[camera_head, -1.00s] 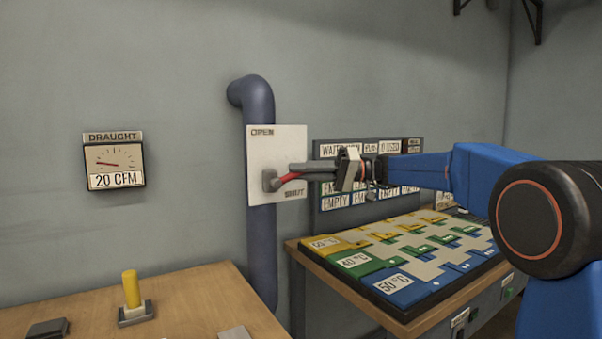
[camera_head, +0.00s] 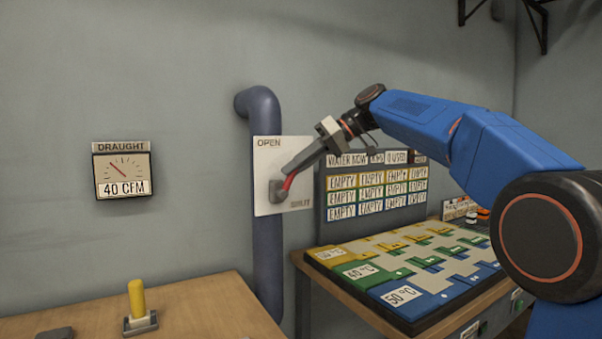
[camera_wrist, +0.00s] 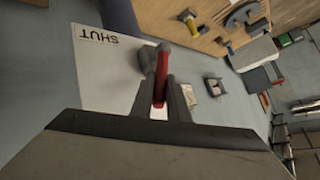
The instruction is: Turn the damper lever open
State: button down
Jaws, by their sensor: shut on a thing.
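The damper lever (camera_head: 289,181) has a red handle and a grey hub on a white plate (camera_head: 265,205) marked OPEN at the top and SHUT at the lower right. The lever points up and to the right, between the two marks. My gripper (camera_head: 291,172) is shut on the red handle and comes in from the upper right. In the wrist view the red handle (camera_wrist: 160,90) lies between the two fingers of my gripper (camera_wrist: 164,88), and the word SHUT shows on the plate (camera_wrist: 98,58). The draught gauge (camera_head: 122,170) reads 40 CFM.
A blue pipe (camera_head: 267,255) runs behind the plate. A bench (camera_head: 215,295) with a yellow-handled item (camera_head: 137,300) stands at the lower left. A table with coloured panels (camera_head: 400,265) and a label board (camera_head: 340,215) stand on the right, below my arm.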

jog(key=shift+s+a+r+n+t+h, duration=0.15)
jog(key=shift+s+a+r+t+h, duration=0.1)
jog(key=shift+a+h, duration=0.25)
jog(key=shift+s+a+r+n+t+h, duration=0.15)
jog(key=shift+s+a+t+h, duration=0.15)
jog(key=shift+h, duration=0.3)
jog(key=shift+s+a+n+t+h, duration=0.45)
jog(key=shift+a+t+h, duration=0.25)
jog(key=shift+h, duration=0.5)
jog(key=c, duration=1.7)
grip_release()
jog(key=shift+a, duration=0.1)
